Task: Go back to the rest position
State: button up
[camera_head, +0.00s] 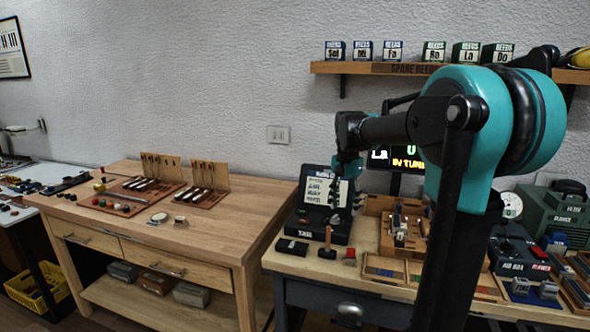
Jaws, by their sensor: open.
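My arm rises at the right and bends over the workbench (277,262). It reaches left from a large teal joint to a teal wrist. My gripper (335,196) hangs below that wrist, pointing down, with dark fingers in front of a black case with a white label card (314,190). It is open, and I see nothing held in it. The fingers are small and dark against the case, so their exact gap is hard to see. My arm hides part of the bench and the shelf behind it.
Lettered reed boxes (436,51) stand on a wall shelf (340,67). A lit display (405,157), a wooden tray (404,227), a small hammer (327,243) and a green machine (555,213) crowd the bench. A wooden table (240,205) with tool racks stands left, its right part clear.

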jog(key=s+d+f+n+t, duration=0.2)
jog(key=s+f+n, duration=0.1)
jog(key=s+f, duration=0.7)
jog(key=s+d+f+n+t, duration=0.2)
jog(key=s+f+n, duration=0.2)
jog(key=s+f, duration=0.7)
jog(key=shift+s+n, duration=0.3)
jog(key=shift+s, duration=0.7)
jog(key=shift+a, duration=0.1)
dwell(2.9)
